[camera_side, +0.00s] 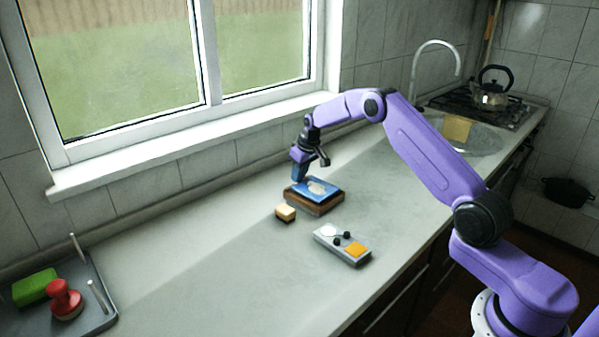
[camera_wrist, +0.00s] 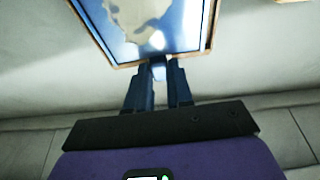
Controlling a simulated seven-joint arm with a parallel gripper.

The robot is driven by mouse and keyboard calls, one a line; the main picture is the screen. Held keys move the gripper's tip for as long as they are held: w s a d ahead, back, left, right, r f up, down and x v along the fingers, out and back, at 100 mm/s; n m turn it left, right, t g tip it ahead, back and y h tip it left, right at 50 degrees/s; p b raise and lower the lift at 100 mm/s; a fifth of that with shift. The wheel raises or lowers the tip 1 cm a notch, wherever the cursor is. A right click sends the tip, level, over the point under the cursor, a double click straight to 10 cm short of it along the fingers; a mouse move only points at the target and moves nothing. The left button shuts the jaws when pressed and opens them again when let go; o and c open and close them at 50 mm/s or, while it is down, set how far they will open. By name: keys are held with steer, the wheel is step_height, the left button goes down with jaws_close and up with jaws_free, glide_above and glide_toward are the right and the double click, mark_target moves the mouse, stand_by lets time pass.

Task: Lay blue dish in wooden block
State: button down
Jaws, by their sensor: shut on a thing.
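The blue dish (camera_side: 309,191) is a flat rectangular piece with a pale patch on its face. It lies at the top of the wooden block (camera_side: 318,207), looking nearly level; whether it rests fully inside the block I cannot tell. My gripper (camera_side: 301,178) is at the dish's back left edge and is shut on it. In the wrist view the gripper's fingers (camera_wrist: 158,78) meet at the near edge of the dish (camera_wrist: 150,25). A thin brown rim of the block (camera_wrist: 208,28) shows around the dish there.
A small tan block (camera_side: 285,213) sits just left of the wooden block. A grey box with knobs and an orange square (camera_side: 342,245) lies in front. A grey tray (camera_side: 97,318) with a green block and red stamp is at far left. Counter between is clear.

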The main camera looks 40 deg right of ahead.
steer(key=shift+f, duration=0.5)
steer(key=c, duration=0.9)
jaws_free()
steer(key=shift+a, duration=0.1)
